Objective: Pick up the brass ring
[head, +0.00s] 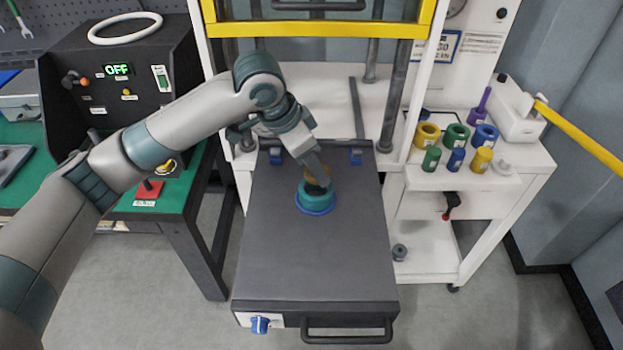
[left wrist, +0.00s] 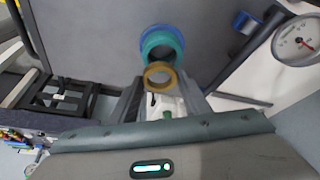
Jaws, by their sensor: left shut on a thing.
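The brass ring (left wrist: 160,65) is between the two fingers of my left gripper (left wrist: 162,85) in the left wrist view, and the fingers are shut on it. In the head view the ring (head: 312,187) is mostly hidden behind my left gripper (head: 318,178). A teal ring-shaped piece (head: 315,201) with a blue flange at its base (head: 317,211) stands on the dark platen directly below. I cannot tell whether the brass ring touches the teal piece. My right gripper is out of view.
The dark platen (head: 310,265) is otherwise clear around the stack. A yellow-edged press frame (head: 320,29) rises behind it. Several coloured rings and plugs stand on the white cart (head: 520,178) at right. A control box (head: 125,85) reading OFF is at left.

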